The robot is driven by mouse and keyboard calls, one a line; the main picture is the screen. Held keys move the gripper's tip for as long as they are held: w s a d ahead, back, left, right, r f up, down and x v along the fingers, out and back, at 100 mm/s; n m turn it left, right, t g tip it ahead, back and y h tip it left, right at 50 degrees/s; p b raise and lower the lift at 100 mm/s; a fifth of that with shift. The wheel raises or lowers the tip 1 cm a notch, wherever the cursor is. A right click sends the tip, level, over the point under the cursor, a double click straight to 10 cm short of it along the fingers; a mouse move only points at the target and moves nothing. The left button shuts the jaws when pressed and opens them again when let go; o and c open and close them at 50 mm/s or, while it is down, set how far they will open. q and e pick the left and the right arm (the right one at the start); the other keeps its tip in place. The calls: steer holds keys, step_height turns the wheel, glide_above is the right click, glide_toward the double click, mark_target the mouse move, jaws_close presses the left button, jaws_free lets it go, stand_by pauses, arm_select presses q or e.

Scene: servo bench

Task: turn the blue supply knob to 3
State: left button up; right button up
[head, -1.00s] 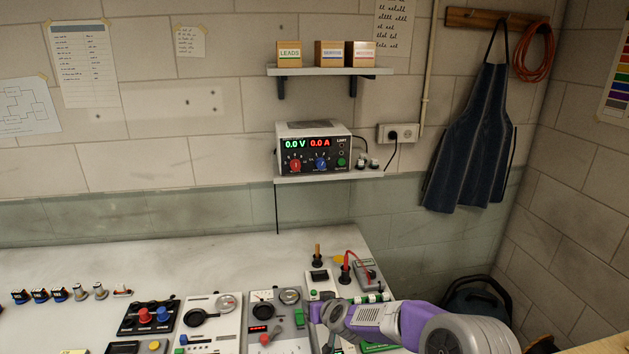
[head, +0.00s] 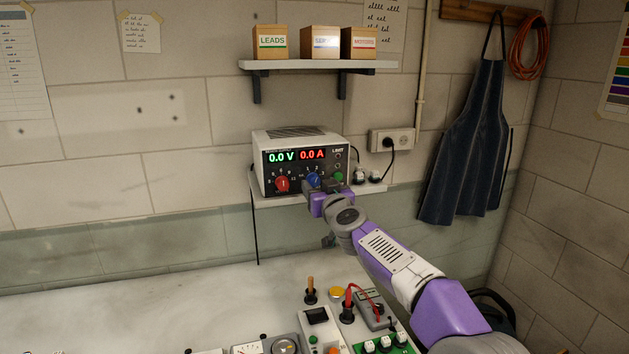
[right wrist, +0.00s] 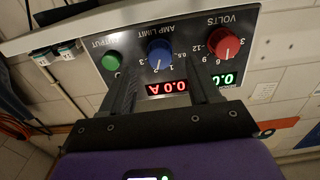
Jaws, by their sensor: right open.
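The bench supply (head: 262,165) sits on a wall shelf and reads 0.0 V and 0.0 A. Its blue knob (head: 313,180), labelled AMP LIMIT, is between the red knob (head: 282,184) and a green button. My right gripper (head: 322,188) is raised just in front of the panel, below the blue knob. The right wrist view shows the panel upside down. There the open fingers (right wrist: 162,82) reach toward the blue knob (right wrist: 159,54), which stands beyond their tips, apparently untouched. I cannot read its pointer surely. My left gripper is not in view.
The red VOLTS knob (right wrist: 223,46) and green OUTPUT button (right wrist: 111,62) flank the blue knob closely. The supply's shelf (head: 275,201) edge lies just below the panel. An upper shelf (head: 300,66) holds boxes. Instruments crowd the bench's front right.

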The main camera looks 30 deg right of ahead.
mark_target(316, 181)
steer(key=shift+p+x, duration=0.4)
steer(key=shift+x, duration=1.35)
steer(key=shift+f, duration=0.1)
steer(key=c, duration=1)
steer(key=shift+m, duration=0.3)
steer(key=m, duration=0.3)
steer(key=shift+m, duration=0.3)
steer(key=shift+d+m, duration=0.1)
steer(key=shift+m, duration=2.2)
steer(key=o, duration=1)
